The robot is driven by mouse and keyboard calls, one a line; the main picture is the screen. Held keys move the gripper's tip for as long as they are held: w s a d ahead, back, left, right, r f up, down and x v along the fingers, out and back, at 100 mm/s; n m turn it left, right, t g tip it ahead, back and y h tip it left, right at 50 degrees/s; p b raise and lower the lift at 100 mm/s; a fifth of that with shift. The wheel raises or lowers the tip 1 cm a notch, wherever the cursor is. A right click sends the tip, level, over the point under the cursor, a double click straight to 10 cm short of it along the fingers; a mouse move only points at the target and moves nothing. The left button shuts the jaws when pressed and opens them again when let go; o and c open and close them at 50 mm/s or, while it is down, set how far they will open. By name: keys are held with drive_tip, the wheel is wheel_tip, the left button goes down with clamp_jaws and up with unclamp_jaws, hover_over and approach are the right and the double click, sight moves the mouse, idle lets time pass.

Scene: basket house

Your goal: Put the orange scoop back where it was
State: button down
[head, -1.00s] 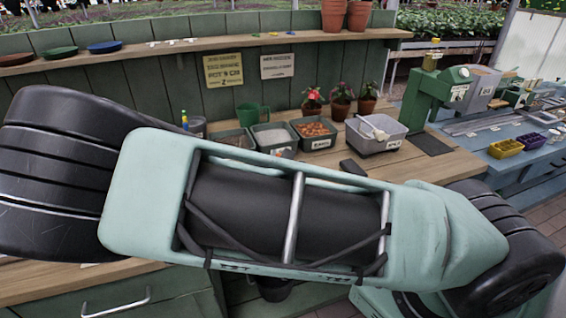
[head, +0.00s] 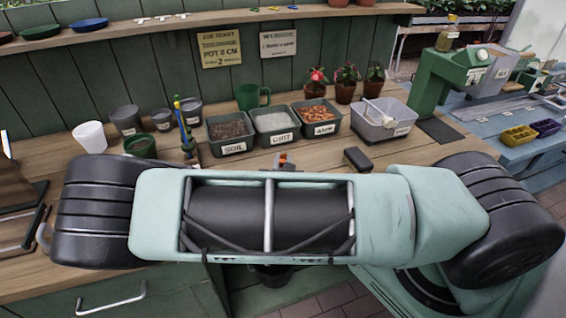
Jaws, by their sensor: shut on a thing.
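My arm (head: 270,215) lies across the lower middle of the head view, and my gripper does not show. A small orange piece with dark grey parts (head: 281,160) sticks up just behind the arm's upper edge. I cannot tell whether it is the orange scoop; its lower part is hidden. Behind it on the bench stand grey bins labelled soil (head: 230,133), grit (head: 275,126) and bark (head: 317,118). A larger grey tub (head: 384,122) to the right holds a white scoop.
A dark block (head: 357,158) lies on the bench (head: 420,150). White (head: 90,137), green (head: 140,145) and grey pots stand at left, beside a tall dark green item with a yellow tip (head: 186,130). Flowerpots (head: 345,92) and a green press (head: 440,85) stand at the back right.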

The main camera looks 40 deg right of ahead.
drive_tip(key=shift+f, duration=0.35)
drive_tip(key=shift+f, duration=0.15)
drive_tip(key=c, duration=1.4)
unclamp_jaws()
drive_tip(key=shift+o, duration=0.2)
drive_tip(key=shift+r, duration=0.2)
drive_tip(key=b+v, duration=0.2)
drive_tip(key=v, duration=1)
drive_tip(key=shift+b, duration=0.35)
drive_tip(key=shift+a+f, duration=0.1)
